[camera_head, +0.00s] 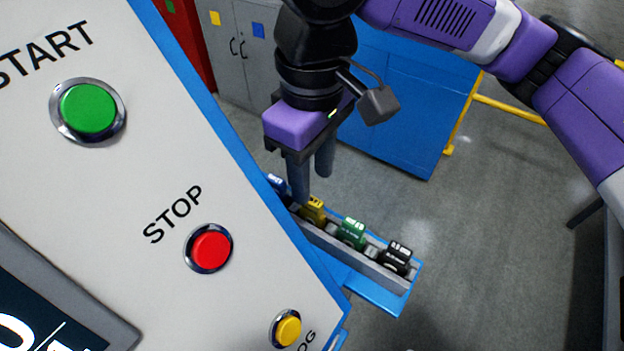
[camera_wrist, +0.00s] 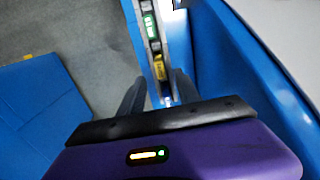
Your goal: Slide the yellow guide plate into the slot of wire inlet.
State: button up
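The yellow guide plate (camera_head: 314,209) stands upright in a grey rail, in line with other coloured plates. In the wrist view the yellow plate (camera_wrist: 159,67) shows just beyond my fingertips. My gripper (camera_head: 311,187) points down over the rail, with its fingers apart. The near finger is close to the yellow plate and hides part of the area behind it. In the wrist view my gripper (camera_wrist: 158,88) has its fingers on either side of the rail, with nothing held between them. I cannot make out the wire inlet or its slot in either view.
A green plate (camera_head: 352,232), a black plate (camera_head: 397,257) and a blue plate (camera_head: 275,182) share the rail (camera_head: 365,264), which sits on a blue ledge (camera_head: 385,296). A control panel (camera_head: 150,180) with buttons fills the left. A blue cabinet (camera_head: 400,100) stands behind.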

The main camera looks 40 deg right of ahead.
aim_at(312, 200)
jog(key=shift+f, duration=3.9)
grip_shut()
